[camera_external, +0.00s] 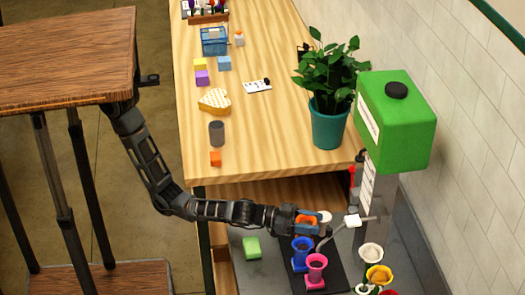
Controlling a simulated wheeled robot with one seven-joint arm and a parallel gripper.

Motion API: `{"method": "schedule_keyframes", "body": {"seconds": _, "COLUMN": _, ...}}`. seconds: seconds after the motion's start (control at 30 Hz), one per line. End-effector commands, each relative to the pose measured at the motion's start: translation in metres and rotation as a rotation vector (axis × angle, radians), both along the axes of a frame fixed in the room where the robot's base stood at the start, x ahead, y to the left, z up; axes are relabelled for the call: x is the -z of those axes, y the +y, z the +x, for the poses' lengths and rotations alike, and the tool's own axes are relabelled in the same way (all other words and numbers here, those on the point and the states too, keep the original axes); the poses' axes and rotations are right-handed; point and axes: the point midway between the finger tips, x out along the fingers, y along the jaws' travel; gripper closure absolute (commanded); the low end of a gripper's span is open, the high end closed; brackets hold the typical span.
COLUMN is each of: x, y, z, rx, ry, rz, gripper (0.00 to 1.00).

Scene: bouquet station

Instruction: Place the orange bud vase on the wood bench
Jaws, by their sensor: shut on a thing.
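The orange bud vase (306,221) shows between the fingers of my gripper (308,219), which is shut on it. My fingers hide part of the vase. It is over or near the dark mat in the low grey area at the front; I cannot tell whether its base touches anything. The wood bench (265,155) is the light wood surface behind and above, reaching to the back of the picture.
A blue vase (302,250) and a pink vase (316,268) stand close by. A white-tipped spout (352,220) is just right of my gripper.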

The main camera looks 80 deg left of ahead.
Motion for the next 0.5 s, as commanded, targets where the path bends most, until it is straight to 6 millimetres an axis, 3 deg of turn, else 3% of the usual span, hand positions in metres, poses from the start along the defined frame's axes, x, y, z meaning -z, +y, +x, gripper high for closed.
{"method": "schedule_keyframes", "body": {"seconds": 0.1, "x": 0.014, "y": -0.001, "z": 0.000, "rx": 0.001, "ry": -0.002, "rz": -0.001, "gripper": 1.00}}
{"method": "schedule_keyframes", "body": {"seconds": 0.37, "x": 0.020, "y": 0.000, "z": 0.000, "rx": 0.000, "ry": 0.003, "rz": 0.001, "gripper": 1.00}}
{"method": "schedule_keyframes", "body": {"seconds": 0.4, "x": 0.022, "y": 0.000, "z": 0.000, "rx": 0.000, "ry": 0.006, "rz": 0.004, "gripper": 0.47}}
{"method": "schedule_keyframes", "body": {"seconds": 0.5, "x": 0.021, "y": 0.000, "z": 0.000, "rx": 0.000, "ry": 0.005, "rz": 0.003, "gripper": 0.37}}
